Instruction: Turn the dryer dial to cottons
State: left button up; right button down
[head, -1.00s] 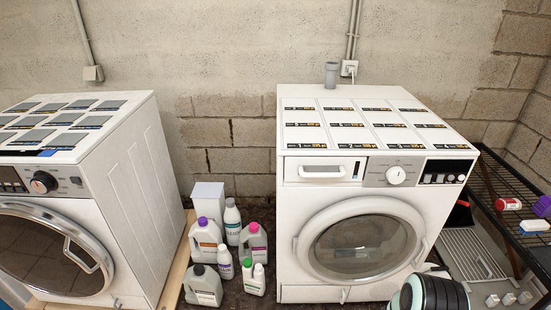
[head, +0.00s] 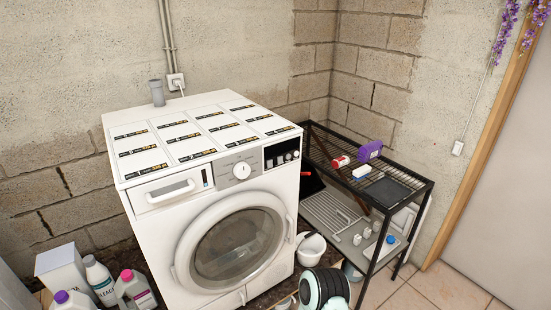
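A white front-loading machine (head: 150,218) stands at the middle left in the head view. I cannot tell from its markings whether it is the dryer. Its round white dial (head: 242,171) sits on a grey panel (head: 225,168), between a drawer (head: 168,191) and a black button panel (head: 282,153). The marks around the dial are too small to read, so its setting cannot be told. The round door (head: 238,248) is shut. No gripper shows in the head view; only a black and pale arm part of mine is at the bottom.
A black metal rack (head: 425,187) stands right of the machine, holding a purple item (head: 370,150) and a red-and-white item (head: 340,162). A white bucket (head: 311,246) sits between them. Bottles (head: 134,289) and a white box (head: 62,270) stand at lower left. Tiled floor (head: 430,287) is clear at lower right.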

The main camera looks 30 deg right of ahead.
aim_at(241, 170)
jog(key=l+z, duration=0.1)
jog(key=z, duration=0.85)
jog(key=k+l, duration=0.05)
